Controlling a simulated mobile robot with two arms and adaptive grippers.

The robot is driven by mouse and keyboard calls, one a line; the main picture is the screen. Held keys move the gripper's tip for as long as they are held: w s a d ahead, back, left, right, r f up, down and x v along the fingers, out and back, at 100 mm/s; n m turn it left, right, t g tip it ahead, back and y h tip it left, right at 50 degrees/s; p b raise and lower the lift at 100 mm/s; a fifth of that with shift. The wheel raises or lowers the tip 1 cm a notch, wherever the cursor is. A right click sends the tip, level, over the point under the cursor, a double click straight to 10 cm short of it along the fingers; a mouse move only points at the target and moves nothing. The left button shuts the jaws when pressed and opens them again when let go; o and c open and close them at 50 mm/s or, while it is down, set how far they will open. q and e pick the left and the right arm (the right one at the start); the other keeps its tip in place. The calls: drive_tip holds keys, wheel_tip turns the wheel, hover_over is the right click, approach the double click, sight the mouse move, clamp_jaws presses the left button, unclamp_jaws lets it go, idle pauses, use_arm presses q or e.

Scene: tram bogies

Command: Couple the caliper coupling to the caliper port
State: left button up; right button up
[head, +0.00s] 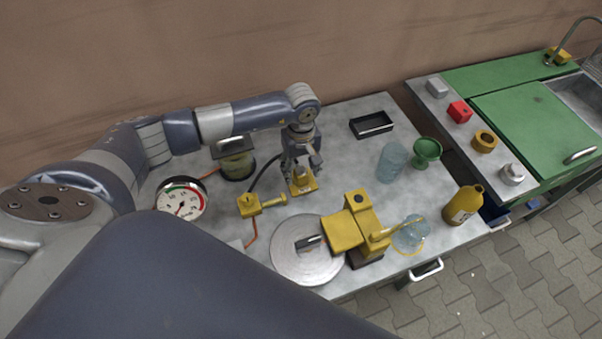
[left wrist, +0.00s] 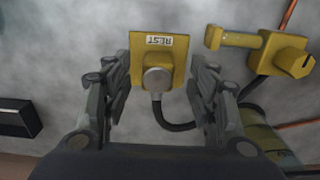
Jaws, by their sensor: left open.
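The caliper coupling (left wrist: 157,80) is a grey round-capped piece with a black hose, sitting at the yellow rest block (left wrist: 145,50) labelled REST. In the head view the rest block (head: 304,186) is partly hidden by my left gripper (head: 301,172). In the left wrist view that gripper (left wrist: 160,88) is open, its fingers on either side of the coupling; I see no contact. The yellow caliper (head: 363,213) straddles a round metal disc (head: 296,263). A dark round opening (head: 358,198) on its top looks like the caliper port. My right gripper is not in view.
A yellow pump block (head: 249,205) with a lever stands left of the coupling, near a gauge (head: 181,201). A clear glass (head: 391,162), green cup (head: 427,150), black tray (head: 371,125) and yellow bottle (head: 463,205) stand to the right.

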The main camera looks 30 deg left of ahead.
sight(302, 173)
use_arm(q)
wheel_tip(302, 173, down, 2)
drive_tip(key=shift+w+d+f, duration=0.1)
drive_tip(key=shift+f+p, duration=0.3)
drive_tip(key=shift+f, duration=0.1)
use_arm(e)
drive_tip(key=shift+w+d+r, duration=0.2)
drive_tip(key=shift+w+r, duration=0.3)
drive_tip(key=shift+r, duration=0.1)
use_arm(q)
drive_tip(key=c, duration=1.1)
drive_tip(key=shift+o, duration=0.2)
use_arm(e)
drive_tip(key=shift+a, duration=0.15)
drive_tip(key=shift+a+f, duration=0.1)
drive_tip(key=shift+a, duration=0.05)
use_arm(q)
wheel_tip(302, 173, up, 10)
drive_tip(key=b, duration=0.2)
drive_tip(key=shift+f+b, duration=0.25)
drive_tip(key=shift+b, duration=0.1)
drive_tip(key=shift+r, duration=0.3)
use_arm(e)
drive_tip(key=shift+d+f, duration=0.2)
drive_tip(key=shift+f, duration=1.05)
